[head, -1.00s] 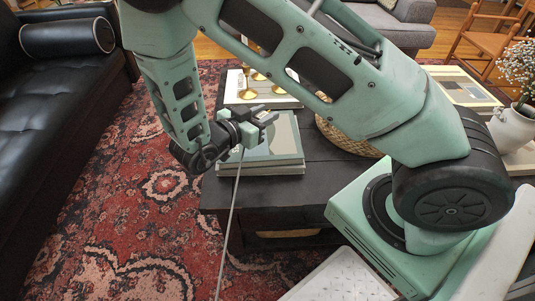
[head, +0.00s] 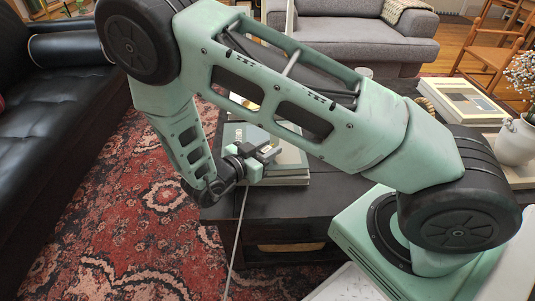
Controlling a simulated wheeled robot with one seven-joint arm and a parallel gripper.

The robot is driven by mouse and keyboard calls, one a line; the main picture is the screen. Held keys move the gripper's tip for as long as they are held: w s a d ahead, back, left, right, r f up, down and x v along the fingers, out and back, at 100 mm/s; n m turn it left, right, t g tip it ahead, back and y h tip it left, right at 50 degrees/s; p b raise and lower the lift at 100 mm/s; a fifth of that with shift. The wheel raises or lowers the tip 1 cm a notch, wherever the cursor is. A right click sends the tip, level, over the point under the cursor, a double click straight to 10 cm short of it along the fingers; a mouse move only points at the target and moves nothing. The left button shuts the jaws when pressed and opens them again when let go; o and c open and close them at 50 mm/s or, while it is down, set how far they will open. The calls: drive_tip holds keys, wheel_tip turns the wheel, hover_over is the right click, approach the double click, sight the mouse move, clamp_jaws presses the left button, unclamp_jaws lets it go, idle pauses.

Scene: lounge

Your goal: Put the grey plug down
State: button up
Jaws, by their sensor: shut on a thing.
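My gripper (head: 268,154) is in front of the stacked books at the near left corner of the dark table. It points to the right and is shut on the grey plug, which is mostly hidden by the fingers. A thin grey cord (head: 238,235) hangs from the gripper, down past the table's near left corner and out of the bottom of the picture. I cannot tell whether the plug touches the books.
The dark coffee table (head: 290,205) carries the stacked books (head: 290,175). A white vase with flowers (head: 514,141) stands at the right. A black sofa (head: 60,130) is at the left, a grey sofa (head: 340,38) behind. Patterned rug (head: 130,220) covers the floor.

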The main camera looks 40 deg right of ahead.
drive_tip(key=shift+f, duration=0.4)
drive_tip(key=shift+f, duration=0.15)
drive_tip(key=o, duration=1)
drive_tip(key=shift+f+b, duration=0.2)
drive_tip(key=shift+b, duration=0.35)
